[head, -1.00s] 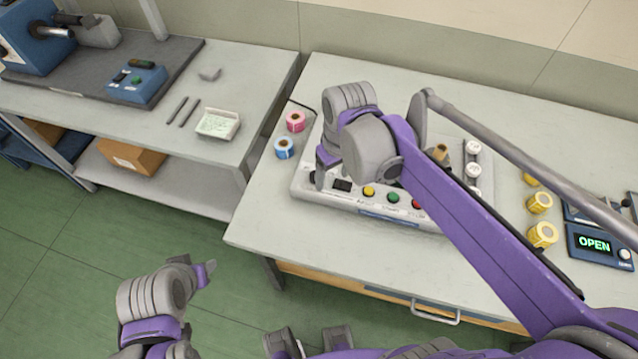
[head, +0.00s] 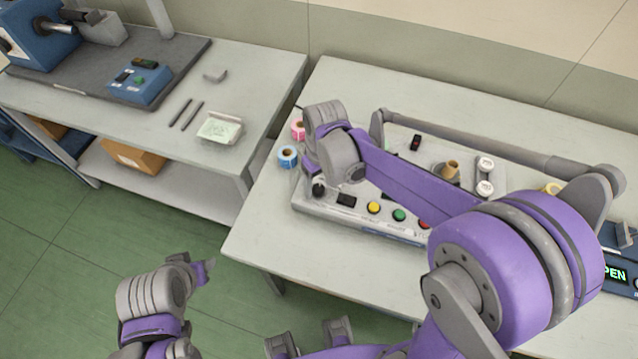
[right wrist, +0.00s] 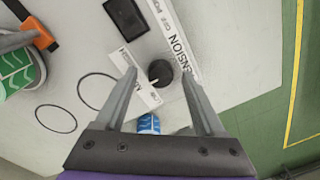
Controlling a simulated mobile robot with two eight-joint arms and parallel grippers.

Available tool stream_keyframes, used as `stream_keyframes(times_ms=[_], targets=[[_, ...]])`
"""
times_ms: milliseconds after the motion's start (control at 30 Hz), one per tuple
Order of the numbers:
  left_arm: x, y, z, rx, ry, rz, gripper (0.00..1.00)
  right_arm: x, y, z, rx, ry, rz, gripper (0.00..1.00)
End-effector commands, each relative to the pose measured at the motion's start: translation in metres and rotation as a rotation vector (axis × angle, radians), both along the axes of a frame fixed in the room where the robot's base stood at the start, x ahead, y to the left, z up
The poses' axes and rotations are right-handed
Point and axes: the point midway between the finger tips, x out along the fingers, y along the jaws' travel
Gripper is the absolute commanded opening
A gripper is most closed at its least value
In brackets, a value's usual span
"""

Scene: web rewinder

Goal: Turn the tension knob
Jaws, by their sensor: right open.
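The tension knob is a small round black knob with a white pointer mark, at the left front corner of the rewinder panel (head: 300,205) in the head view (head: 318,190). In the right wrist view the knob (right wrist: 160,73) shows between my open fingertips, beside the printed word TENSION. My right gripper (right wrist: 157,82) points down at it, empty; I cannot tell whether a finger touches it. In the head view the right gripper (head: 314,172) is partly hidden by its own wrist. My left gripper (head: 205,271) hangs over the floor, left of the table; its jaws are unclear.
A blue roll (head: 287,156) and a pink roll (head: 298,129) stand just left of the panel. A black rocker switch (head: 346,200) and yellow (head: 373,207) and green (head: 399,215) buttons lie right of the knob. My right arm crosses above the panel.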

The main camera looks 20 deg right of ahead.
Motion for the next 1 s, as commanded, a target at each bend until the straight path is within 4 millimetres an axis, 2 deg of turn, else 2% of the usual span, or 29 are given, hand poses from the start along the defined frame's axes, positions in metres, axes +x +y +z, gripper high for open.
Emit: stream_keyframes(times_ms=[300, 367, 700, 1000], targets=[[0.0000, 0.0000, -0.0001, 0.000, 0.000, 0.000, 0.50, 0.0001, 0.0003, -0.0033, 0.000, 0.000, 0.000, 0.71], [0.0000, 0.0000, -0.0001, 0.000, 0.000, 0.000, 0.50, 0.0000, 0.0002, -0.0032, 0.000, 0.000, 0.000, 0.62], [0.0000, 0.0000, -0.0001, 0.000, 0.000, 0.000, 0.50, -0.0001, 0.0002, -0.0031, 0.000, 0.000, 0.000, 0.01], [-0.0003, 0.0000, -0.0009, 0.000, 0.001, 0.000, 0.50, -0.0001, 0.0002, -0.0032, 0.000, 0.000, 0.016, 0.00]])
